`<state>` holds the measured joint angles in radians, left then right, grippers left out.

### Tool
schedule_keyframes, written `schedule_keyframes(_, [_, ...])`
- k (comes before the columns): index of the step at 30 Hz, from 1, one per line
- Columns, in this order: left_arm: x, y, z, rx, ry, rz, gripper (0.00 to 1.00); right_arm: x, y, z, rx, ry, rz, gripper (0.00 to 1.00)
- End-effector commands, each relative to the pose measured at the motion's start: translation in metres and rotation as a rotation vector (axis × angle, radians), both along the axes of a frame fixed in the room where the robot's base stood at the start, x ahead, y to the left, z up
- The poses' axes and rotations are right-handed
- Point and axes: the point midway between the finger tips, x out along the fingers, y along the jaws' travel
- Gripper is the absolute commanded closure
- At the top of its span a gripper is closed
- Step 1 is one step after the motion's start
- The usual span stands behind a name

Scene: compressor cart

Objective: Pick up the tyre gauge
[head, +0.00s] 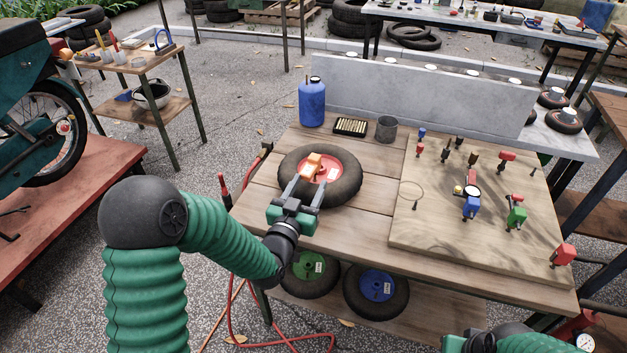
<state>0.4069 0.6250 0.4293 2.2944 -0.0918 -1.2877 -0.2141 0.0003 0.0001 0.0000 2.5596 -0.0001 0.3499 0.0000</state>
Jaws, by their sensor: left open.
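A round white dial on a blue body (471,204), which may be the tyre gauge, stands on the pale wooden board (420,235) at the right of the bench. A small orange item (311,164) lies on the red hub of a black tyre (345,185); I cannot tell what it is. My left gripper (305,184) is open above this tyre, its fingers pointing at the orange item and apart on either side of its near end. My right arm shows only at the bottom edge (475,342); its fingers are not visible.
A blue bottle (312,103), a black tray (350,127) and a grey cup (386,129) line the back. Wheels and a red hose (232,310) are below.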

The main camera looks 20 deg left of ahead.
Motion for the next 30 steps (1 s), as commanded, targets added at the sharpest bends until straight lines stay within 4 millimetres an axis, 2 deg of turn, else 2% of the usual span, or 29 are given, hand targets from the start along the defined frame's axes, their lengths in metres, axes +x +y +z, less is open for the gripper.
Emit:
schedule_keyframes(9, [0.05,-0.002,-0.002,0.005,0.005,0.004,0.44,0.0,0.0,-0.005,0.0,0.001,0.0,0.64])
schedule_keyframes(16, [0.052,-0.002,-0.003,0.003,0.008,-0.001,0.44,0.0,0.0,-0.005,0.0,0.001,0.0,0.64])
schedule_keyframes(17, [0.052,-0.002,-0.003,0.003,0.008,-0.001,0.41,0.0,0.0,-0.005,0.0,0.001,0.0,0.64])
schedule_keyframes(30, [0.052,-0.004,-0.002,0.004,0.007,-0.003,0.98,0.0,0.0,-0.005,0.0,0.0,0.0,0.64])
